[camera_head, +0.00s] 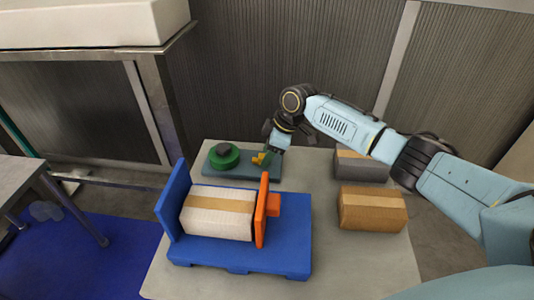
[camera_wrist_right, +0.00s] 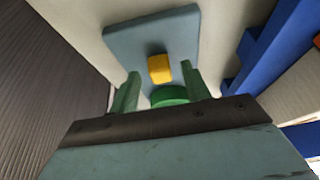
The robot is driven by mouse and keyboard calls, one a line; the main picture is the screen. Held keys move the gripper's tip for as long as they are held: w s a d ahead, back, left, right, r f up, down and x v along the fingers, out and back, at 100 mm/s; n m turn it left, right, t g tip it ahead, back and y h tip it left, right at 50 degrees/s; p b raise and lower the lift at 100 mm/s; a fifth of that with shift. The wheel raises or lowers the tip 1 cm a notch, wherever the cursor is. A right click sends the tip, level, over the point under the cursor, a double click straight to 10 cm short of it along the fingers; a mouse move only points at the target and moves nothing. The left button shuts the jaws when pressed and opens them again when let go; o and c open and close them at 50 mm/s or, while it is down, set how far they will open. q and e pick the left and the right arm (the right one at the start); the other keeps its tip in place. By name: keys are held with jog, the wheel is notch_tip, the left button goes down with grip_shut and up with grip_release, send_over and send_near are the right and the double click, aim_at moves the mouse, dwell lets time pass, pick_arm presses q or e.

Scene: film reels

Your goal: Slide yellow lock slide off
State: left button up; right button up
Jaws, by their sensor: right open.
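The yellow lock slide (camera_head: 259,158) sits on the right part of a blue-grey plate (camera_head: 262,175), to the right of a green reel (camera_head: 223,158) with a dark hub. My right gripper (camera_head: 271,150) is at the plate's right end, close to the yellow slide. In the right wrist view, the yellow slide (camera_wrist_right: 159,69) appears between the two open green fingertips (camera_wrist_right: 160,72), with a gap on each side. I cannot tell whether the fingers are level with it. Part of the green reel (camera_wrist_right: 168,96) shows just below it, over the plate (camera_wrist_right: 180,25). My left gripper is out of view.
A blue stand (camera_head: 240,257) with an orange plate (camera_head: 262,212) holds a tan roll-like box (camera_head: 217,212) in front of the plate. A brown box (camera_head: 372,208) and a grey box (camera_head: 360,165) stand at the right. The table (camera_head: 350,262) is bare at the front right.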

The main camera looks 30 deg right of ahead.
pick_arm(q)
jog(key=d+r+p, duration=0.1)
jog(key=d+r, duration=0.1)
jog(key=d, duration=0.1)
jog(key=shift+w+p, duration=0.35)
jog(key=shift+p, duration=0.05)
pick_arm(e)
jog(key=v, duration=1.2)
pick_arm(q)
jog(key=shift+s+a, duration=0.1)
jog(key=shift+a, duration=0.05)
pick_arm(e)
jog(key=shift+r, duration=0.1)
